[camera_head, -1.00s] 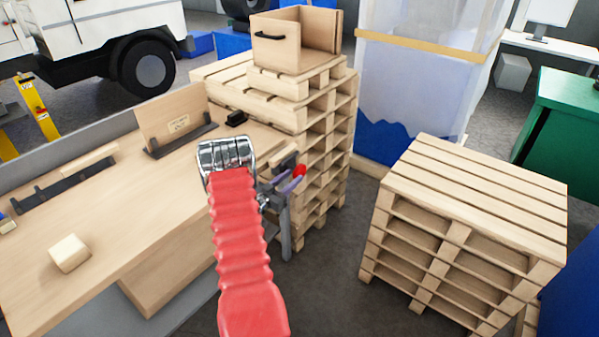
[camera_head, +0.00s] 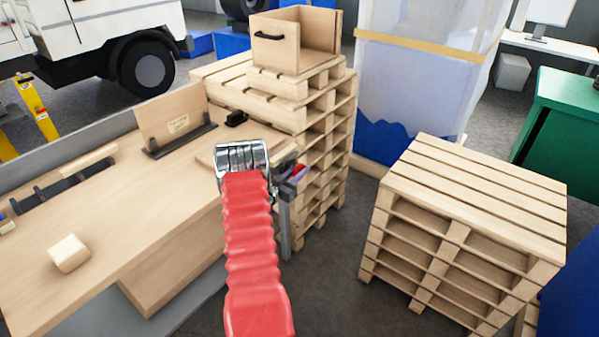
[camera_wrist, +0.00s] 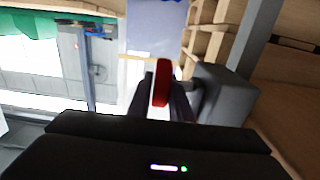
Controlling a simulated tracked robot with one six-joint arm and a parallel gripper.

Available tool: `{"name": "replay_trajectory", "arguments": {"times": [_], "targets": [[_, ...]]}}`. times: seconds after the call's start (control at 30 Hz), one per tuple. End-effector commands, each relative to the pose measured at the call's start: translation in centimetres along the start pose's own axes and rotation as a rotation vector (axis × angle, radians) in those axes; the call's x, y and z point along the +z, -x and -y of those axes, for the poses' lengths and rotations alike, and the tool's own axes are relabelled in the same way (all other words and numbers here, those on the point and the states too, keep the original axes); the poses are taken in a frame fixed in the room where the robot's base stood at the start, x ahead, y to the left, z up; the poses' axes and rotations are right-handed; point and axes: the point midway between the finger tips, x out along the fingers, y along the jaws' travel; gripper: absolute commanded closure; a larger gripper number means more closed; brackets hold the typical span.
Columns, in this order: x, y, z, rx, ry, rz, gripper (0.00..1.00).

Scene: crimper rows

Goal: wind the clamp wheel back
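The clamp wheel (camera_wrist: 161,82) is red and shows nearly edge-on in the wrist view, between the two dark fingers of my gripper (camera_wrist: 161,98). The fingers lie close along both its faces, and my gripper looks shut on it. A grey clamp block (camera_wrist: 226,92) stands just right of the wheel, joined to it by a short shaft. In the head view only a small red part of the wheel (camera_head: 299,170) shows at the bench's right end, at my gripper (camera_head: 292,180). My red-sleeved arm hides most of the clamp there.
The wooden bench (camera_head: 120,215) holds a small wood block (camera_head: 69,253) and an upright board (camera_head: 172,118). A tall pallet stack (camera_head: 325,150) stands close behind my gripper. Another pallet stack (camera_head: 470,210) stands to the right, with open floor between.

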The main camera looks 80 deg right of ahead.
Motion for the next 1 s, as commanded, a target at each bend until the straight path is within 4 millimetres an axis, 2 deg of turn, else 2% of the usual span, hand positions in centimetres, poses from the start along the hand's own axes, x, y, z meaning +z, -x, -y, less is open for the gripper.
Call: {"name": "replay_trajectory", "arguments": {"times": [0.27, 0.57, 1.0], "targets": [[0.0, 0.09, 0.09, -0.001, 0.0, 0.0, 1.0], [0.14, 0.09, 0.07, -0.001, 0.002, -0.023, 1.0], [0.13, 0.14, 0.11, -0.001, 0.002, -0.219, 1.0]]}}
